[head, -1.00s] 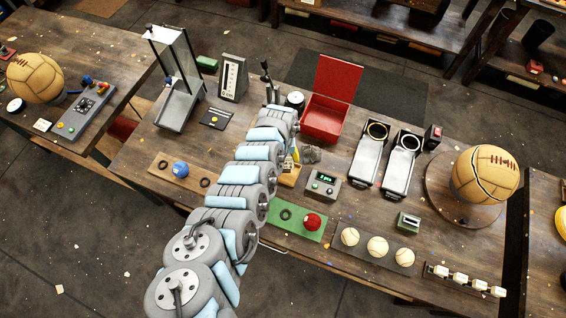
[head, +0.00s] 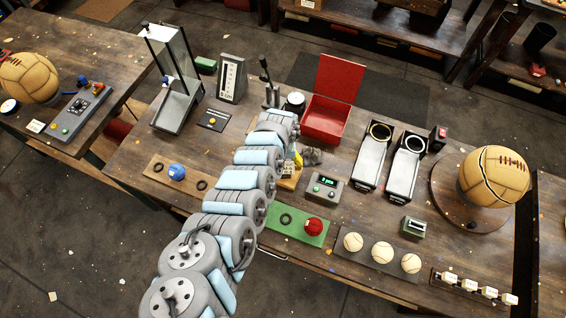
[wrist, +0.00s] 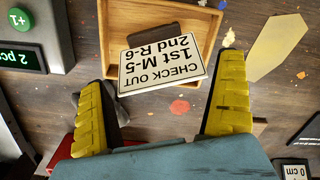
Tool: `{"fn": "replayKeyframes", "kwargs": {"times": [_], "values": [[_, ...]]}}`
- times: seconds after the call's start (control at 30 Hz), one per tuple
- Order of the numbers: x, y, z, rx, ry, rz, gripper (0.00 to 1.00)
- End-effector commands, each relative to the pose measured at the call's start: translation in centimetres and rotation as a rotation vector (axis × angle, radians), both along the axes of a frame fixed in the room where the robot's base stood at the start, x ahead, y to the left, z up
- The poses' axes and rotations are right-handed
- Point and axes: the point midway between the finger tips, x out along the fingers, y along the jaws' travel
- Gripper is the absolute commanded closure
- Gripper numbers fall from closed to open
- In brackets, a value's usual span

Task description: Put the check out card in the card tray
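The white check out card (wrist: 165,62), printed "CHECK OUT 1st M-5 2nd R-6", shows upside down in the wrist view. It lies at a slant over the near part of a shallow wooden tray (wrist: 180,22); I cannot tell whether it rests inside or on the rim. My gripper (wrist: 160,112) has its two yellow fingers wide apart, with the card just ahead between them and not gripped. In the head view, the tray (head: 291,184) is beside my arm, left of a grey counter box. My gripper (head: 297,160) is mostly hidden there by my arm.
The grey box with a green display (head: 325,188) stands close right of the tray. An open red box (head: 325,118) is behind. A green mat (head: 300,228) with a red ball lies in front. Dark grey lumps (head: 312,156) lie near the gripper.

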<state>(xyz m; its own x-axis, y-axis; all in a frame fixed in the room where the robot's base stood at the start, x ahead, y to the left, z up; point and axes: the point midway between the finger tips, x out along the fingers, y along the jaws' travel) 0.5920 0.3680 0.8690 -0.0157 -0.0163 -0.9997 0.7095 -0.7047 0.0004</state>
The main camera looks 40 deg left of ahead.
Motion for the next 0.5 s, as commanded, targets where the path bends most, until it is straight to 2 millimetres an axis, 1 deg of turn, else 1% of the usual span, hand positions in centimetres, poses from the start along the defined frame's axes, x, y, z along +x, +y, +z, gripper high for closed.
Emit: {"fn": "replayKeyframes", "kwargs": {"times": [0.17,0.27,0.37,0.5], "values": [[0.0,0.0,0.1,0.000,0.000,0.000,0.00],[0.0,0.0,0.6,-0.001,-0.001,0.000,0.00],[0.0,0.1,1.6,-0.001,-0.001,0.001,0.00],[-0.1,0.1,3.6,-0.001,0.000,0.003,0.00]]}}
